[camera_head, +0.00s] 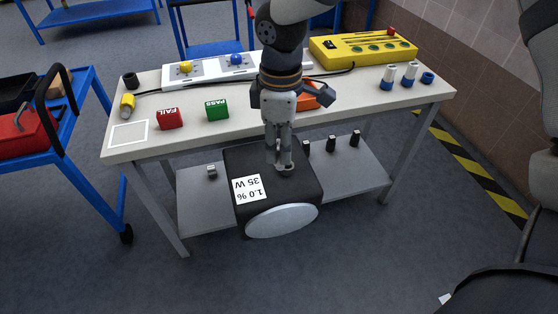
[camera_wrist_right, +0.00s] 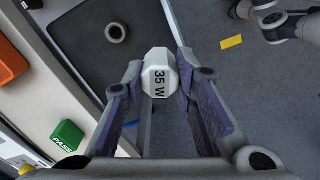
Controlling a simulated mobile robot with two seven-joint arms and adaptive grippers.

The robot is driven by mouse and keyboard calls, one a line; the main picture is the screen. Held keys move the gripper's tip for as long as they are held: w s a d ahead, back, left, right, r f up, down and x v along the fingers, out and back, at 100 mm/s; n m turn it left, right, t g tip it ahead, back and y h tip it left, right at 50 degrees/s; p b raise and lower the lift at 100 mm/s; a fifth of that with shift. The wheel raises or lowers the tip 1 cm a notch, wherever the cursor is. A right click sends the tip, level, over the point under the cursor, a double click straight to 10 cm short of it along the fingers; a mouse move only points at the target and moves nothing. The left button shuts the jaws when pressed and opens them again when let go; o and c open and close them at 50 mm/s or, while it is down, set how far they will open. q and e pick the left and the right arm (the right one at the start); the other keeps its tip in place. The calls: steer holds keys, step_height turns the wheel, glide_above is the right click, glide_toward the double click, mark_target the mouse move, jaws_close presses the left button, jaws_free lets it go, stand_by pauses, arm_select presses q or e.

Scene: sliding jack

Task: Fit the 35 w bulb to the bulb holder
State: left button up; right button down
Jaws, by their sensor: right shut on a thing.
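My right gripper (camera_head: 281,166) points straight down in front of the workbench. In the right wrist view its fingers (camera_wrist_right: 162,105) are shut on a white, many-sided piece marked "35 W", the 35 W bulb (camera_wrist_right: 158,77). In the head view the fingers mostly hide the bulb. Below the gripper in the head view is a black box (camera_head: 306,194) with a "1.0 % 35 W" label and a pale oval face. A dark ring-shaped piece (camera_wrist_right: 116,32) stands apart from the bulb in the wrist view. I cannot tell whether it is the bulb holder. My left gripper is not seen.
The workbench (camera_head: 335,112) holds a red FAIL block (camera_head: 169,118), a green PASS block (camera_head: 217,110), a yellow device (camera_head: 362,48) and several blue-and-white pieces (camera_head: 409,75). Several small black pieces (camera_head: 331,145) stand on its lower shelf (camera_head: 367,174). A blue cart (camera_head: 80,145) stands left.

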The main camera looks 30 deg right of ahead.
steer(key=w+d+n, duration=0.5)
steer(key=n, duration=0.6)
steer(key=shift+w+d+f, duration=0.25)
steer(key=shift+w+f, duration=0.05)
steer(key=shift+f+b, duration=0.45)
steer(key=shift+f, duration=2.45)
steer(key=shift+f, duration=1.45)
steer(key=shift+r, duration=1.2)
steer(key=shift+f+p, duration=0.15)
steer(key=shift+p, duration=0.15)
steer(key=shift+f, duration=0.35)
steer(key=shift+f, duration=0.9)
